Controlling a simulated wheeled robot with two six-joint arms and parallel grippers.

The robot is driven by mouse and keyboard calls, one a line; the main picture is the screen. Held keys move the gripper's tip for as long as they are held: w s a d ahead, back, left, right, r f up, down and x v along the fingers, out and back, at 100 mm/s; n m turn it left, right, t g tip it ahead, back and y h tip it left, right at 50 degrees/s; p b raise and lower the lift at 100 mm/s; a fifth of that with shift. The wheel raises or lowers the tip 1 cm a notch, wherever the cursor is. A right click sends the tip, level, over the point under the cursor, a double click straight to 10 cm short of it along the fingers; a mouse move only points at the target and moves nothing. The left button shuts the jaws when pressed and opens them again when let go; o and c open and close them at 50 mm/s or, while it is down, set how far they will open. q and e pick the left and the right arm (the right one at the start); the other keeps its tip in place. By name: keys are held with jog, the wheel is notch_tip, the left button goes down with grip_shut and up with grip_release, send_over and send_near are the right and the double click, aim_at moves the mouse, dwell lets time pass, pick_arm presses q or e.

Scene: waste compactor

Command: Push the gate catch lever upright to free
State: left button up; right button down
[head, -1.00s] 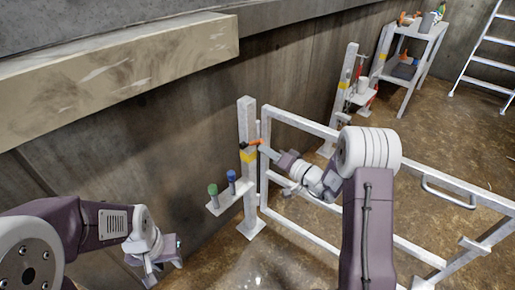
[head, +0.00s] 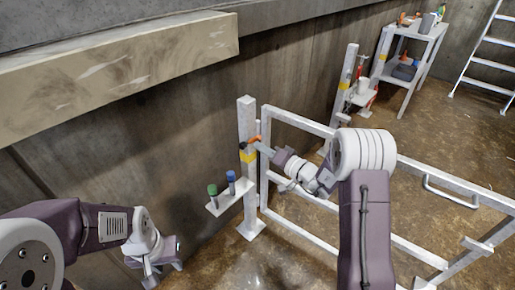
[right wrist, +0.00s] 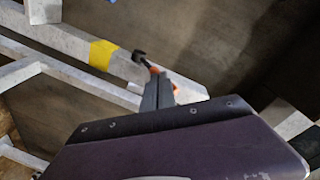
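The gate catch lever (head: 253,140) is a small orange piece with a dark end on the white gate post, just above its yellow band. It leans at a slant in the head view. The right wrist view shows its black knob (right wrist: 138,56) and orange parts beside the fingertips. My right gripper (head: 267,149) reaches the lever from the gate side. Its fingers (right wrist: 158,92) look closed together against or very near the orange part; exact contact is hidden. My left gripper (head: 166,262) hangs low at the left, away from the post, its finger gap unclear.
The white barred gate (head: 300,123) extends right from the post (head: 246,115). A small shelf (head: 230,199) with a green and a blue knob juts out left of the post. A stone beam (head: 120,70) overhangs the upper left. A shelf rack (head: 412,55) stands far back.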

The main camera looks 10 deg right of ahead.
jog(key=shift+r+b+x, duration=0.15)
jog(key=shift+b+x, duration=0.55)
jog(key=shift+x, duration=0.75)
jog(key=shift+r+b+x, duration=0.15)
jog(key=shift+b+x, duration=0.55)
jog(key=shift+x, duration=0.75)
jog(key=shift+s+a, duration=0.15)
jog(key=shift+s+d+r+b, duration=0.15)
jog(key=shift+s+r+b, duration=0.05)
jog(key=shift+s, duration=0.3)
jog(key=shift+s+d+r+b, duration=0.15)
jog(key=shift+s+r, duration=0.1)
jog(key=shift+s, duration=0.25)
jog(key=b, duration=0.2)
send_near(252, 142)
jog(key=shift+w+a, duration=0.9)
jog(key=shift+a, duration=0.3)
jog(key=shift+r, duration=0.45)
